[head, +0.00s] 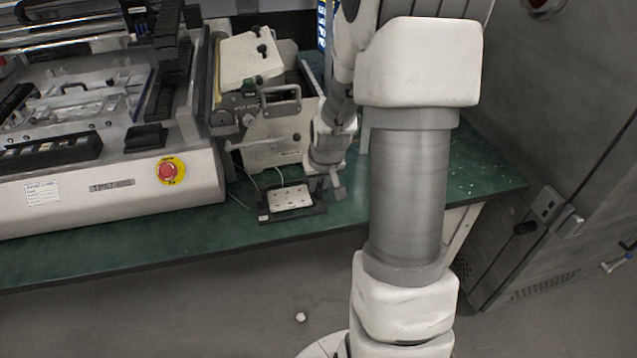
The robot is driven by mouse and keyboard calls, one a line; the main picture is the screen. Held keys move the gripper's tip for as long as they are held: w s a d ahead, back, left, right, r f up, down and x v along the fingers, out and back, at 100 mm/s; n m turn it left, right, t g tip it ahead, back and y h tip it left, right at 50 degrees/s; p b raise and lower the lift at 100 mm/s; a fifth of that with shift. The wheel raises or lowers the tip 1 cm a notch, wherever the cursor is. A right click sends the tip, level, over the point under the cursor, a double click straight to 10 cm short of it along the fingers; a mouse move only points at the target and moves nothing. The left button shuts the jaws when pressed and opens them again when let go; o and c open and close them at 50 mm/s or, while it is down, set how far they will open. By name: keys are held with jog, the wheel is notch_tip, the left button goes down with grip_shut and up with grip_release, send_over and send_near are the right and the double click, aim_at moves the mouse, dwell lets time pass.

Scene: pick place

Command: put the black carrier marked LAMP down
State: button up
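A black carrier (264,214) with a pale plate (291,198) dotted with small dark spots lies flat, at or very near the green table top. A small light mark shows at its front left corner, too small to read as LAMP. My gripper (333,190) is at the carrier's right end, pointing down, close to or touching its edge. The fingers are small and partly hidden, so I cannot tell whether they are closed on the carrier. Any gap between the carrier and the table is too small to see.
A large white machine with a red stop button (168,171) fills the left of the green table (130,235). A grey-white device (275,135) stands behind the carrier. Bare table lies along the front edge. A grey cabinet (555,140) stands at right.

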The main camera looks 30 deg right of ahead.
jog(key=o, duration=0.4)
jog(key=shift+s+r+p, duration=0.1)
jog(key=shift+r+p, duration=0.2)
jog(key=shift+r, duration=0.35)
jog(key=p+v, duration=0.2)
jog(key=v, duration=0.9)
jog(key=shift+s+a+p, duration=0.1)
jog(key=shift+p, duration=0.3)
jog(key=shift+r, duration=0.1)
